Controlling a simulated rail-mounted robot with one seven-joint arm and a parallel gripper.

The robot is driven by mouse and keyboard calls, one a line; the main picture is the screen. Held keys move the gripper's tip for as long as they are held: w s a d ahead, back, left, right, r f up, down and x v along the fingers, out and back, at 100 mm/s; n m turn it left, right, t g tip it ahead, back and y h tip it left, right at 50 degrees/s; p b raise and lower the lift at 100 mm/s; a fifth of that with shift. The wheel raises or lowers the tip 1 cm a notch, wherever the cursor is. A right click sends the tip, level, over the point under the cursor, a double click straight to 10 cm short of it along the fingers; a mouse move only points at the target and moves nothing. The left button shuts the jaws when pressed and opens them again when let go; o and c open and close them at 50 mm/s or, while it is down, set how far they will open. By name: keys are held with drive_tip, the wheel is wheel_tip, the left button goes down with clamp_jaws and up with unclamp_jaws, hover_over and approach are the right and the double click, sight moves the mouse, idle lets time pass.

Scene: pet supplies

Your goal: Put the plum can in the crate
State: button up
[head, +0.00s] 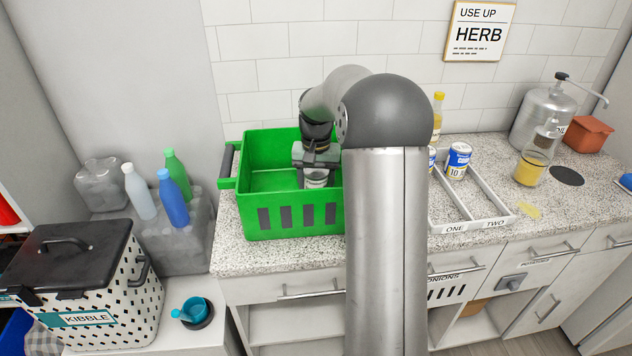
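The green crate (262,222) stands on the speckled counter, left of my arm's column. My gripper (316,166) points down inside the crate, towards its right side. A can with a pale, greyish-white label (316,181) is directly under and between the gripper's fingers, inside the crate walls. I cannot make out a plum marking on it. The can's lower part is hidden behind the crate's front wall, so I cannot tell whether it rests on the floor. The fingertips are too small and covered to show whether they grip the can.
A white divided tray (470,227) marked ONE and TWO holds blue-and-white cans (458,160) to the right of my arm. A metal dispenser (540,112) and a yellow-filled jar (530,168) stand farther right. Bottles (173,200) and a kibble bin (100,300) are at left.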

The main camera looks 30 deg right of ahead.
drive_tip(key=shift+f, duration=0.25)
drive_tip(key=o, duration=1.2)
drive_tip(key=shift+f, duration=0.1)
wheel_tip(320, 180, up, 12)
drive_tip(key=shift+r, duration=0.2)
